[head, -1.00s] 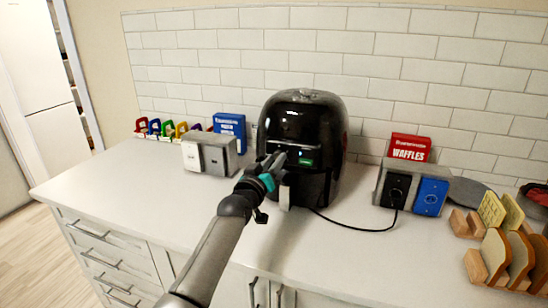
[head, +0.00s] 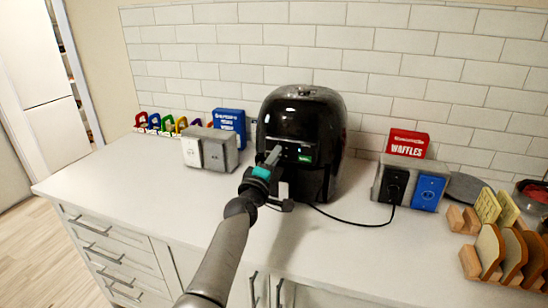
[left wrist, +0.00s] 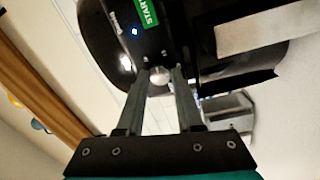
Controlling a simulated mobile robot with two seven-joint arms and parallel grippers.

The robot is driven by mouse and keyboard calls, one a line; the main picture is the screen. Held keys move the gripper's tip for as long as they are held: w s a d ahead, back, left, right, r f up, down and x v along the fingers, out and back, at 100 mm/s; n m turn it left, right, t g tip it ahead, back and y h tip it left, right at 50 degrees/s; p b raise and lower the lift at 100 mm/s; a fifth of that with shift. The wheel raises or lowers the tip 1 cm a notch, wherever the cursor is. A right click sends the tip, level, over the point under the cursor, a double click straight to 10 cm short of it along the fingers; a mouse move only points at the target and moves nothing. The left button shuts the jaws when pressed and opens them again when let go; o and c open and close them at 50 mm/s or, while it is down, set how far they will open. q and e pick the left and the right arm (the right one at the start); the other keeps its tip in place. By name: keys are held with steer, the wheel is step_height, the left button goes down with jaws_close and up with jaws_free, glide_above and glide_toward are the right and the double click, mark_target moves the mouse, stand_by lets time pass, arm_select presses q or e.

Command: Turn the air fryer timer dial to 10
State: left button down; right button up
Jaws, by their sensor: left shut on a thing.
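The black air fryer (head: 312,108) stands upright on the counter against the tiled wall. It has a green START label (head: 305,158), also seen in the left wrist view (left wrist: 146,12). My left gripper (head: 273,155) is at the left part of its front panel. In the left wrist view, a small round silver timer dial (left wrist: 159,75) sits between the fingertips of my left gripper (left wrist: 160,72), which is shut on it. In the head view the gripper hides the dial. I cannot read the dial's markings or setting. My right gripper is in neither view.
A grey outlet box (head: 209,150) stands left of the fryer, with a blue box (head: 229,121) behind it. Right are another outlet box (head: 394,184), a red waffles box (head: 407,143) and bread slices in wooden racks. A black cord crosses the counter. The front left counter is clear.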

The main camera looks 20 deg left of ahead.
arm_select(q)
steer(key=n+p, duration=0.1)
steer(key=n, duration=0.5)
steer(key=shift+y, duration=0.3)
steer(key=shift+n, duration=0.5)
steer(key=c, duration=0.5)
jaws_free()
steer(key=shift+c, duration=0.2)
steer(key=s+p, duration=0.3)
steer(key=s, duration=1.2)
steer(key=shift+f, duration=0.4)
